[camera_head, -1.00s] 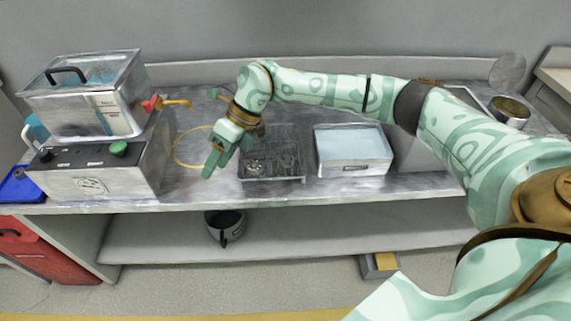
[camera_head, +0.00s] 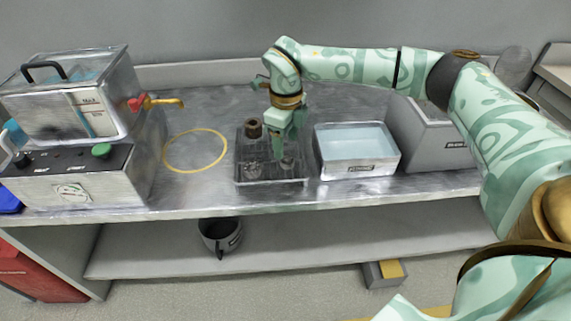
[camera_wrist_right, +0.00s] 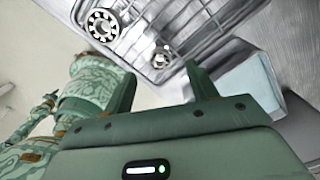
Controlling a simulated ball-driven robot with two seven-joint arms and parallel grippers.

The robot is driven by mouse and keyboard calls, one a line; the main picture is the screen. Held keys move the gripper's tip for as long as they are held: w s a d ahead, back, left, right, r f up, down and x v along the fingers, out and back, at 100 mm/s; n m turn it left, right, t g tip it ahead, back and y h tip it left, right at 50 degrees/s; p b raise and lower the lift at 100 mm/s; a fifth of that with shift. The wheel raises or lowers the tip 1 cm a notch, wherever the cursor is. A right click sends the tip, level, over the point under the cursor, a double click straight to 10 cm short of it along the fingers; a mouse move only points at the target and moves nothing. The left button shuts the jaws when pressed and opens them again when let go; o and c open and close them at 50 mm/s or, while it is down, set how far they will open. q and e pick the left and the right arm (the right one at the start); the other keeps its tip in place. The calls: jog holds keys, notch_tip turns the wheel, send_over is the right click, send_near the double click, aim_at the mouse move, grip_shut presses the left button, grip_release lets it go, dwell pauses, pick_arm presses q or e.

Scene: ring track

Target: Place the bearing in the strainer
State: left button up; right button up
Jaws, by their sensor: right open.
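A ring-shaped bearing (camera_wrist_right: 102,25) with balls around its hole lies in the wire tray in the right wrist view. A smaller round metal part (camera_wrist_right: 162,57), perhaps another bearing, shows beyond the gap between my fingers. In the head view a bearing (camera_head: 252,168) lies in the left part of the dark wire tray (camera_head: 268,183). My right gripper (camera_head: 287,143) points down over the tray's right half, open, with nothing between its fingers; it also shows in the right wrist view (camera_wrist_right: 163,82). I cannot tell which item is the strainer. My left gripper is out of view.
A brown cylinder (camera_head: 253,128) stands at the tray's back. A water-filled basin (camera_head: 357,165) and grey box (camera_head: 428,148) are right of it. A yellow ring (camera_head: 196,168) and a tank with a tap (camera_head: 165,102) are left. A dark pot (camera_head: 221,236) sits below.

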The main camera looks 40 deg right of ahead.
aim_at(287, 160)
notch_tip(287, 160, down, 6)
jog(key=b, duration=0.3)
jog(key=shift+s+r, duration=0.15)
jog(key=shift+r, duration=0.1)
jog(key=shift+s+r, duration=0.1)
jog(key=shift+r, duration=0.1)
jog(key=c, duration=1.1)
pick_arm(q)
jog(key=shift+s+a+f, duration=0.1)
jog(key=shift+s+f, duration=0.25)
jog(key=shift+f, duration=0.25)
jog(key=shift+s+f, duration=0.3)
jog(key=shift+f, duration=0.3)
pick_arm(e)
jog(key=shift+r, duration=0.1)
